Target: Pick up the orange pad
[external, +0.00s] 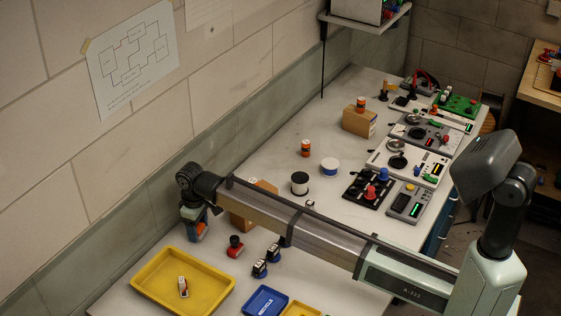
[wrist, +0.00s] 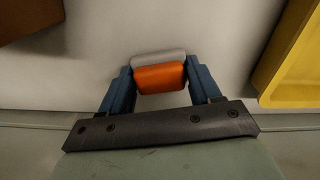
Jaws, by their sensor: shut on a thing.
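The orange pad (wrist: 161,79) is between the two blue fingers of my gripper (wrist: 159,82) in the wrist view, with a grey layer along its far edge. The fingers touch it on both sides and are shut on it. In the external view, my gripper (external: 196,231) is at the left end of the bench near the wall, with a bit of the orange pad (external: 202,227) showing between the fingers. It appears above the bench top, though the exact height is hard to tell.
A yellow tray (external: 146,294) is in front of my gripper, holding a small white and red item (external: 183,287). A cardboard box (external: 238,221) stands just right, partly behind my arm. A red-based knob (external: 235,247) and blue tray (external: 246,309) are further right. The wall is close behind.

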